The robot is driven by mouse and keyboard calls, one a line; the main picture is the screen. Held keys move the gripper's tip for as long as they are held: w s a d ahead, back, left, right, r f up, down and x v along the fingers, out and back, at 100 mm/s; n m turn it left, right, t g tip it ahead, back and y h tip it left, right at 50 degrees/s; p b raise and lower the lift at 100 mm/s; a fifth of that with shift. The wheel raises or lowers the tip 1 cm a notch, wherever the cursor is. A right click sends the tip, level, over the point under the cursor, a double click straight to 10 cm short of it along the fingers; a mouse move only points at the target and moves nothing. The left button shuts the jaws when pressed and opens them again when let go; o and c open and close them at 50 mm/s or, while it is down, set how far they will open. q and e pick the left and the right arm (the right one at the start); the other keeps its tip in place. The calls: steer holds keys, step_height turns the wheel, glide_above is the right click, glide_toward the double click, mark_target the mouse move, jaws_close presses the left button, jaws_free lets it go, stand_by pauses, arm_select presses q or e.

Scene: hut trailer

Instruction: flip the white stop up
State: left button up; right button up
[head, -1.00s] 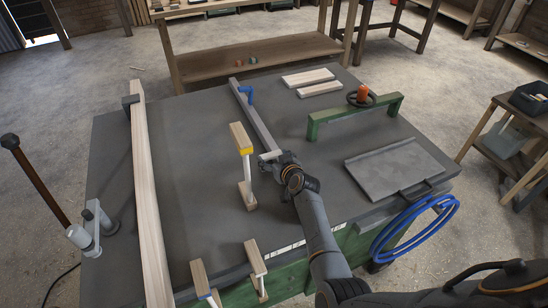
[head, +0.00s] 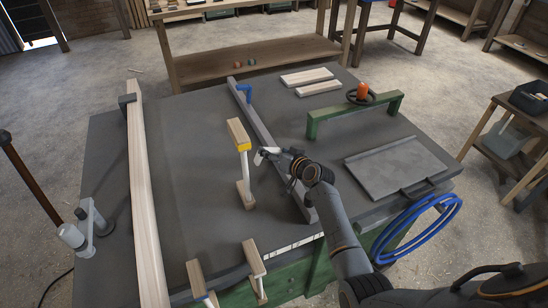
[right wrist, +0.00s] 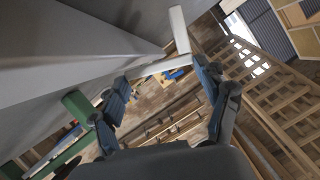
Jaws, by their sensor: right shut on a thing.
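The white stop (head: 259,157) is a small pale piece at the left tip of my right gripper (head: 269,152) in the head view, above the table beside the long grey rail. In the right wrist view the white stop (right wrist: 180,32) is a pale bar with a crosspiece. The crosspiece spans between the fingertips of my right gripper (right wrist: 162,73), which is shut on it with the fingers wide apart. The gripper hides part of the stop and its mount in the head view. My left gripper is not in view.
A blue hose (head: 420,222) hangs at the right edge.

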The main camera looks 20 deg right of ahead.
steer(key=shift+d+r+m+y+b, duration=0.3)
steer(key=shift+m+y+b, duration=0.3)
steer(key=shift+m+b, duration=0.3)
steer(key=o, duration=1.7)
steer(key=shift+s+d, duration=0.1)
steer(key=shift+s, duration=0.05)
steer(key=v, duration=1.1)
steer(key=shift+s+d, duration=0.1)
steer(key=shift+s, duration=0.25)
steer(key=shift+f, duration=0.1)
